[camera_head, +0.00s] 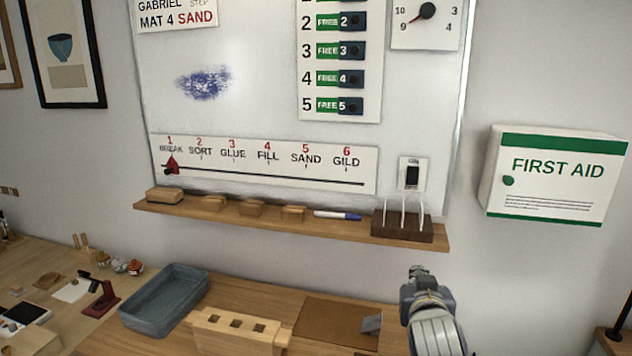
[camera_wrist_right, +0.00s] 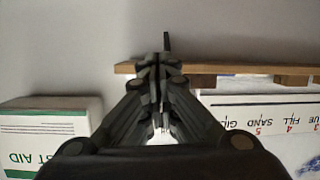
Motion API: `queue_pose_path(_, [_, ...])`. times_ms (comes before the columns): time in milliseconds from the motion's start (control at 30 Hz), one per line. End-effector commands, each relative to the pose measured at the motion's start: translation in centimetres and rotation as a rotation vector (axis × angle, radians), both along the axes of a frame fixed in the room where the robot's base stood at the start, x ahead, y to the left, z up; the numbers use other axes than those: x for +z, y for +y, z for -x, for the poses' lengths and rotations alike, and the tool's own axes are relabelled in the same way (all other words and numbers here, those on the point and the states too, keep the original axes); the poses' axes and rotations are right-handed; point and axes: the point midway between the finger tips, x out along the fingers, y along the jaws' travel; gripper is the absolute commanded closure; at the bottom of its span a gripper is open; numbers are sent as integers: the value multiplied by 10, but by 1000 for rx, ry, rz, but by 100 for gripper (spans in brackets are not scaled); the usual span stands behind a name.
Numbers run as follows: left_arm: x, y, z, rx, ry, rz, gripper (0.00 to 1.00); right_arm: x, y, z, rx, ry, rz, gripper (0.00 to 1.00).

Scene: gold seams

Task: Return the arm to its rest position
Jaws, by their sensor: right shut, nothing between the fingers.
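My right gripper (camera_head: 416,279) is at the lower right of the head view, in front of the wall and below the right end of the wooden ledge. In the right wrist view its fingers (camera_wrist_right: 160,70) are together with nothing between them. The wooden ledge (camera_wrist_right: 225,68) shows beyond the fingertips there. My left gripper is in neither view.
A whiteboard (camera_head: 250,120) hangs above the ledge (camera_head: 330,232), which holds wooden blocks, a marker (camera_head: 337,215) and a dark rack (camera_head: 400,229). A first aid box (camera_head: 550,175) is at right. Below are a blue-grey tray (camera_head: 160,300), a slotted wooden block (camera_head: 240,330) and a brown mat (camera_head: 330,325).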

Motion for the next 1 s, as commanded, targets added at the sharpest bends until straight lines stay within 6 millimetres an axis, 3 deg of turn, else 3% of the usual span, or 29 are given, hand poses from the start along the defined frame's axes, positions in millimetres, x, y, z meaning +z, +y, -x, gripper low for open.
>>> queue_pose_path(33, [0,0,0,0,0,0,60,-37,-2,21,11,77,-4,100])
queue_pose_path(200, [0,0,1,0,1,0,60,-136,-3,99,66,326,-15,100])
queue_pose_path(300, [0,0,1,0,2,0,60,-184,-1,154,107,471,-21,100])
queue_pose_path(400, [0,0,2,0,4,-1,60,-218,1,207,150,602,-28,100])
queue_pose_path(600, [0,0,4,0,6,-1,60,-255,7,291,222,791,-41,100])
queue_pose_path(867, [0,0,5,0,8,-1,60,-274,14,376,304,973,-58,100])
queue_pose_path(1000, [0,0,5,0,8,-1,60,-306,16,369,307,992,-59,100])
